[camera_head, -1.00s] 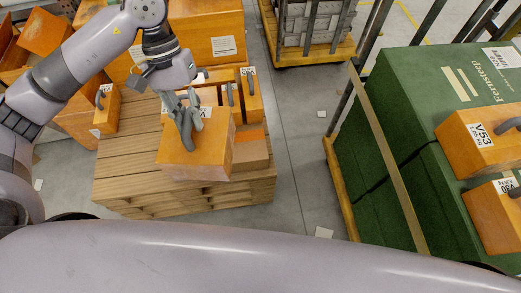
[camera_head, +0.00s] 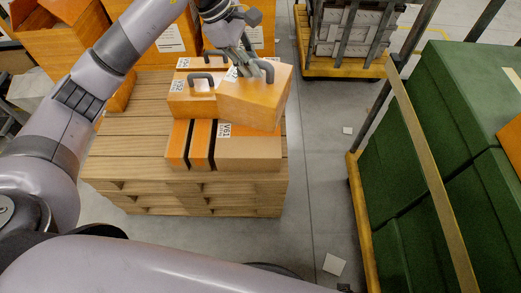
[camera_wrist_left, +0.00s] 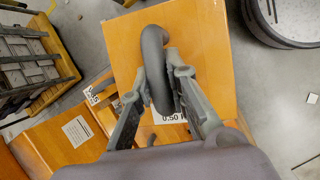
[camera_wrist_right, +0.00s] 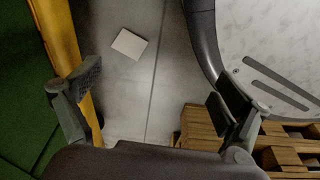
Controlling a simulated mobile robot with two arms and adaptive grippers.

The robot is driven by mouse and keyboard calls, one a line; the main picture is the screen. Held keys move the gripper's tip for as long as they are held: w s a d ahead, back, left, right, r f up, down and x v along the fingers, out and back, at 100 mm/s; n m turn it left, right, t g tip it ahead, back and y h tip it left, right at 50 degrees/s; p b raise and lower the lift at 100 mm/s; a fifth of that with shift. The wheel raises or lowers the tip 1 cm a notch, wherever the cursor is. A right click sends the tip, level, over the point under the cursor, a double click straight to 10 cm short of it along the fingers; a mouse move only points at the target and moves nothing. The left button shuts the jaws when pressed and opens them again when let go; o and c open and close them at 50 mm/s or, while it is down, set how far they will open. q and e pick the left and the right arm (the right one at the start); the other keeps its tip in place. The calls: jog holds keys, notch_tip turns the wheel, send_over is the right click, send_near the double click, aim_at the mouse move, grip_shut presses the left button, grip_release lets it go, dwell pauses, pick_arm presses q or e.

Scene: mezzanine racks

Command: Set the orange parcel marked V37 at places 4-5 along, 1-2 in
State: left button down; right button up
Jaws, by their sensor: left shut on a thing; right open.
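My left gripper (camera_head: 246,66) is shut on the dark curved handle of an orange parcel (camera_head: 262,98). In the left wrist view, the fingers (camera_wrist_left: 162,88) close around the handle, above the parcel's orange top (camera_wrist_left: 205,40). Only part of its label, "0.50", shows there; I cannot read V37 on it. In the head view the parcel is tilted, above or against other parcels at the right of a wooden pallet (camera_head: 120,135); I cannot tell whether it touches them. My right gripper (camera_wrist_right: 153,90) is open and empty in the right wrist view, over the floor.
An orange parcel (camera_head: 190,102) with a handle stands left of the held one. A parcel marked V61 (camera_head: 255,153) is in front below. Green boxes (camera_head: 470,90) stand on a yellow-edged carrier at right.

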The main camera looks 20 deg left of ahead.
pick_arm(q)
jog(key=w+f+n+b, duration=0.1)
jog(key=w+n+t+b, duration=0.1)
jog(key=shift+w+f+n, duration=0.3)
jog(key=shift+f, duration=0.05)
jog(key=shift+w+f+n+y+b, duration=0.1)
jog(key=shift+w+n+y+b, duration=0.35)
jog(key=shift+w+n, duration=0.15)
jog(key=shift+f, duration=0.3)
notch_tip(320, 180, down, 19)
jog(key=b, duration=0.1)
jog(key=shift+b, duration=0.35)
jog(key=c, duration=1.9)
grip_release()
jog(key=shift+f, duration=0.2)
jog(key=shift+c, duration=0.2)
jog(key=o, duration=0.4)
pick_arm(e)
jog(key=w+r, duration=0.3)
jog(key=w, duration=0.2)
jog(key=shift+w+a+r+t, duration=0.15)
jog(key=shift+a+r+t, duration=0.15)
jog(key=shift+a, duration=0.1)
